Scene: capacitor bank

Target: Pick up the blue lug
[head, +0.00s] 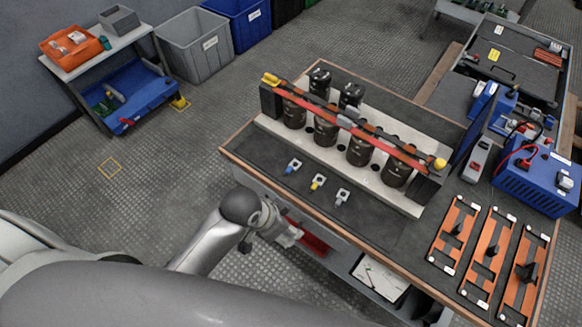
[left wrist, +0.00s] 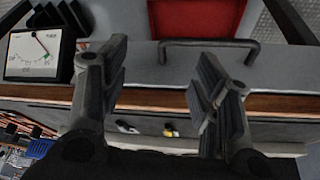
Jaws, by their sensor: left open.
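The blue lug (head: 292,167) lies on the dark mat of the workbench (head: 262,160), at the left end of a row of three lugs near the front edge. The yellow lug (head: 317,182) and a pale grey lug (head: 342,197) lie to its right. My left gripper (head: 290,236) is beside the bench front, apart from the lugs. In the left wrist view its two fingers (left wrist: 163,85) are spread with nothing between them. That view shows the yellow lug (left wrist: 170,131) and the pale lug (left wrist: 127,127); the blue lug does not show there. My right gripper is not in view.
Behind the lugs stands a capacitor bank (head: 345,135) with a red and orange bar across it. Orange plates (head: 490,250) and a blue box (head: 540,178) are on the right. A red tray (left wrist: 196,18), a handle (left wrist: 210,44) and a meter (left wrist: 35,52) show on the bench front.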

